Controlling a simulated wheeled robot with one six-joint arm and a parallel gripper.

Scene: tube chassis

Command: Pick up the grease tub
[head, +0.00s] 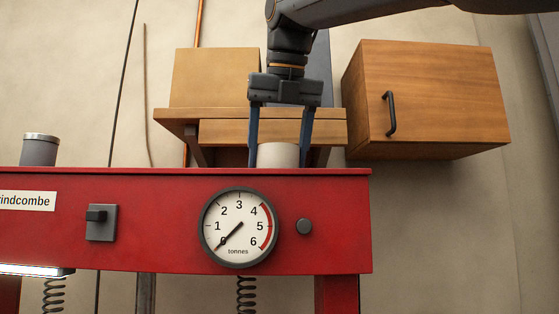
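A pale cream cylinder (278,155), which looks like the grease tub, shows just above the top edge of the red press beam. Its lower part is hidden behind that edge. My gripper (279,150) points down from above, with one dark blue finger on each side of the tub. No clear gap shows between the fingers and the tub's sides. I cannot tell whether the fingers press on it or only stand beside it.
The red press beam (130,215) crosses the front, with a dial gauge (238,228). A grey metal-topped cylinder (40,150) stands at its left. Behind are a wooden shelf (180,117) with a box (215,78), and a wall cabinet (450,95) to the right.

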